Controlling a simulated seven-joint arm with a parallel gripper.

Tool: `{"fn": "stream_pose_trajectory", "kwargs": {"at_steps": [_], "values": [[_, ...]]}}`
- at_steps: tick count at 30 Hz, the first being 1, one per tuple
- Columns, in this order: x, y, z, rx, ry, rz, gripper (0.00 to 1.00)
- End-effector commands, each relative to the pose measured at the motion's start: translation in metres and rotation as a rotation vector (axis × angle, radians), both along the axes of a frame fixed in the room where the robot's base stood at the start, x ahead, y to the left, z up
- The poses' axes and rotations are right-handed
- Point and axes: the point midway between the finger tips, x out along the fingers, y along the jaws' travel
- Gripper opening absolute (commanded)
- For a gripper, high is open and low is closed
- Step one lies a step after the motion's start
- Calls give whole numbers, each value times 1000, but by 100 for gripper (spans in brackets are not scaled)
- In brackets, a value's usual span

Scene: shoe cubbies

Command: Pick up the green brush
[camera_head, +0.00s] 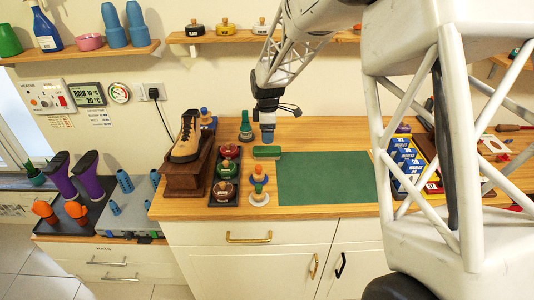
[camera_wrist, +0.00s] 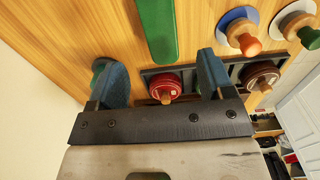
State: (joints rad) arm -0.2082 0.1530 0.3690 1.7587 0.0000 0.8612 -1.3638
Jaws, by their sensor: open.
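The green brush (camera_head: 267,152) lies flat on the wooden counter, just left of the green mat (camera_head: 325,178). In the wrist view the green brush (camera_wrist: 158,28) is a long green bar at the top, pointing between my fingers. My gripper (camera_head: 268,136) is above the counter, close to the brush in the head view. In the wrist view my gripper (camera_wrist: 156,60) has two blue fingers spread wide, with nothing held between them. The brush's upper end is cut off by the wrist view's edge.
A dark tray (camera_head: 239,172) of round polish tins or brushes stands left of the brush. Knobbed pieces on discs (camera_head: 259,196) stand in front. A green-topped bottle (camera_head: 246,125) is behind left, and a brown boot (camera_head: 187,138) on a wooden box further left. The mat is bare.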

Motion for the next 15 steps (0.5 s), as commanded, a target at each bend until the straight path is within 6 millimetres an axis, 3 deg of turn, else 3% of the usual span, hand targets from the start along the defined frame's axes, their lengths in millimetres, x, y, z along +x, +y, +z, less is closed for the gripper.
{"fn": "stream_pose_trajectory", "kwargs": {"at_steps": [15], "values": [[0, 0, -25, 0, -1, -1, 74]]}}
